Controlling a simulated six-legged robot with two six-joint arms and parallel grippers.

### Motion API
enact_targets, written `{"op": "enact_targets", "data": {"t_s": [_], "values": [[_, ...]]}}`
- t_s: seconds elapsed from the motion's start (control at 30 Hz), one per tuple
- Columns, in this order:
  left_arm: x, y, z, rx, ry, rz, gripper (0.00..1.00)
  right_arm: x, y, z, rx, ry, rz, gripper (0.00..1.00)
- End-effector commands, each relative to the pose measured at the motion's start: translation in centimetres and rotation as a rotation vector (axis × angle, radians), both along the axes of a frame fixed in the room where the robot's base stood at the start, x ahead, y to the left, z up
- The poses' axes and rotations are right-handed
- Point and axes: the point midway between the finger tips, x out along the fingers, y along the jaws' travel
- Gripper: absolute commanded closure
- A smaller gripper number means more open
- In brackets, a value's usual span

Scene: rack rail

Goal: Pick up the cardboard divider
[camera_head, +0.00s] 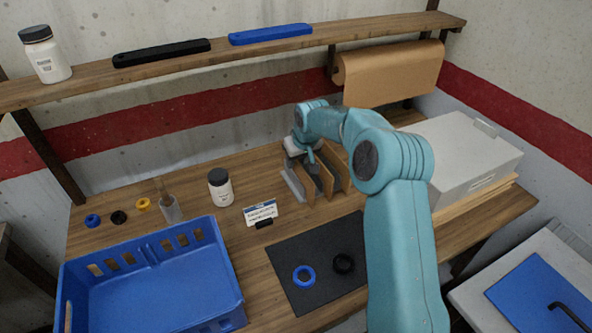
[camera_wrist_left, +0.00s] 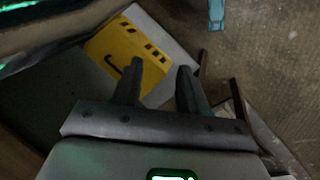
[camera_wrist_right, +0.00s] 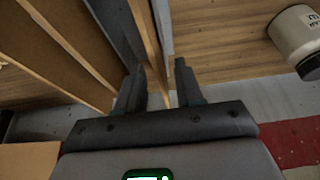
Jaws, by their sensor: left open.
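Several brown cardboard dividers (camera_head: 325,179) stand upright in a grey rack (camera_head: 292,188) on the bench. In the right wrist view a thin cardboard divider (camera_wrist_right: 146,35) runs edge-on down into the gap between the fingers of my right gripper (camera_wrist_right: 159,72). That gripper is open, with a finger on either side of the divider; I cannot tell whether either touches it. In the head view my right arm reaches over the rack and hides part of the dividers. My left gripper (camera_wrist_left: 160,68) is open and empty, over the floor side, outside the head view.
A blue crate (camera_head: 150,300), a white jar (camera_head: 220,188), a small label card (camera_head: 261,211) and a black mat (camera_head: 300,255) with rings lie left and in front of the rack. A grey box (camera_head: 465,150) stands right. A shelf (camera_head: 215,55) with a brown roll (camera_head: 390,72) hangs behind.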

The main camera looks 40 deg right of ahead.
Motion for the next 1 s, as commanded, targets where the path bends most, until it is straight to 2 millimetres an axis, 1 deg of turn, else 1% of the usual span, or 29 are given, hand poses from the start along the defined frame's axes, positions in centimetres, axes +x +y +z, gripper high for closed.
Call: {"op": "enact_targets", "data": {"t_s": [0.03,0.13,0.23,0.4,0.43,0.47,0.5,0.53,0.87,1.0], "values": [[0.0,0.0,0.6,0.000,0.000,0.000,0.57,0.1,-0.2,-0.6,0.001,0.003,-0.001,0.64],[0.0,0.0,0.8,0.000,0.000,0.000,0.57,0.7,-0.3,-1.9,0.001,0.002,-0.001,0.64],[0.0,0.0,0.8,0.000,0.000,0.000,0.57,1.0,-0.4,-2.3,0.000,-0.001,-0.001,0.64],[0.0,0.0,0.8,0.000,0.000,0.000,0.57,1.0,-0.4,-2.4,-0.001,-0.001,0.000,0.64],[0.0,0.0,0.8,0.000,0.000,0.000,0.57,1.0,-0.4,-2.4,-0.001,-0.001,0.000,0.67],[0.0,0.0,0.8,0.000,0.000,0.000,0.57,1.0,-0.4,-2.4,-0.001,-0.001,0.000,0.77],[0.0,0.0,0.8,0.000,0.000,0.000,0.57,1.0,-0.4,-2.4,-0.001,-0.001,0.000,0.90],[0.0,0.0,0.8,0.000,0.000,0.000,0.57,1.0,-0.4,-2.4,-0.001,-0.001,0.000,1.00],[0.0,0.0,0.7,0.000,0.000,0.000,0.57,1.0,-0.4,-2.4,0.000,0.000,0.000,1.00],[0.0,0.0,0.6,0.000,0.000,0.000,0.57,1.0,-0.4,-1.8,-0.001,-0.001,0.000,1.00]]}}
